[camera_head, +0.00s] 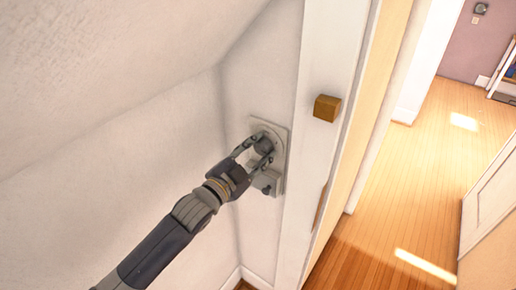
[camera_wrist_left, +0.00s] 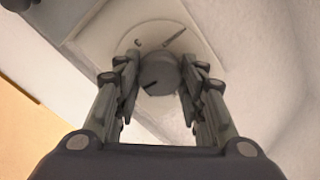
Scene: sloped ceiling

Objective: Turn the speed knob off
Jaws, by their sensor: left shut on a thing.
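The speed knob (camera_wrist_left: 159,74) is a round grey knob with a dark pointer line on its face, on a pale wall plate (camera_head: 283,150). In the head view the knob (camera_head: 264,143) shows between the fingers. My left gripper (camera_head: 260,152) comes in from the lower left and is shut on the knob. In the left wrist view my left gripper (camera_wrist_left: 157,88) has a finger on each side of the knob. Marks on the round dial behind the knob show partly above it. My right gripper is not in view.
The plate sits on a narrow wall beside a white door frame (camera_head: 327,60). A small wooden block (camera_head: 327,107) sticks out from the frame. A sloped ceiling (camera_head: 90,70) is at the upper left. An open wooden floor (camera_head: 410,215) lies beyond the doorway at right.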

